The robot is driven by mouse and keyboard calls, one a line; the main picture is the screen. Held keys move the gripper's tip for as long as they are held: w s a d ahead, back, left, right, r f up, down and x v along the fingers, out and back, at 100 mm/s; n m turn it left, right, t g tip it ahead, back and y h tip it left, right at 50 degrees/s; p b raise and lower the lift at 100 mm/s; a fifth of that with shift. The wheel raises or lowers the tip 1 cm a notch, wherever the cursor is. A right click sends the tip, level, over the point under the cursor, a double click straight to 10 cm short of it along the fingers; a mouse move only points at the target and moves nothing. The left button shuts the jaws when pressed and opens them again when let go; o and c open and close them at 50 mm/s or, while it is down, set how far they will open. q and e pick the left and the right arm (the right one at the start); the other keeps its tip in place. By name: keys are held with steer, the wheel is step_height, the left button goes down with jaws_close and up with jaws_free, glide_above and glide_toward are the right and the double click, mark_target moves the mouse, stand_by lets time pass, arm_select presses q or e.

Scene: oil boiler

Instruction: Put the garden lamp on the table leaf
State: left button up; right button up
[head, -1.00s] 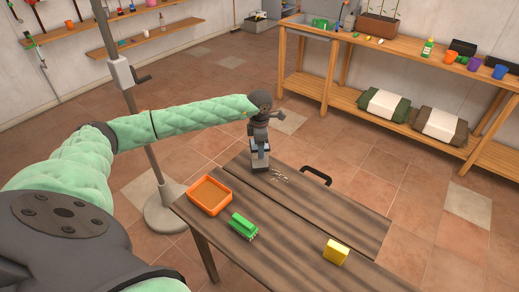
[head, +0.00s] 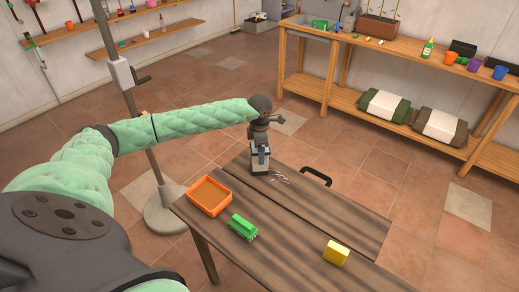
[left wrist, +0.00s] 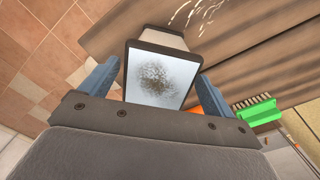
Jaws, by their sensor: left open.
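The garden lamp (head: 260,170) is a small grey box with a pale panel, upright at the far left corner of the wooden table (head: 290,235). The table leaf (head: 330,210) is the far board beyond the seam, with a black handle (head: 317,176) at its far edge. My left gripper (head: 260,150) points down over the lamp, its blue fingers open. In the left wrist view the lamp's frosted panel (left wrist: 155,75) lies between the two fingers; I cannot tell whether they touch it. The lamp's base is partly hidden. My right gripper is out of view.
On the table are an orange tray (head: 209,209), a green brush (head: 243,228), a yellow block (head: 336,252) and small pale bits (head: 279,180) beside the lamp. A grey pole stand (head: 165,215) stands left of the table. The leaf's right part is clear.

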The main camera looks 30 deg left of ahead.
arm_select(q)
step_height(320, 180, up, 5)
steer(key=shift+f+p, duration=0.2)
steer(key=shift+p, duration=0.3)
step_height(320, 180, up, 7)
steer(key=p, duration=0.1)
steer(key=shift+r, duration=0.2)
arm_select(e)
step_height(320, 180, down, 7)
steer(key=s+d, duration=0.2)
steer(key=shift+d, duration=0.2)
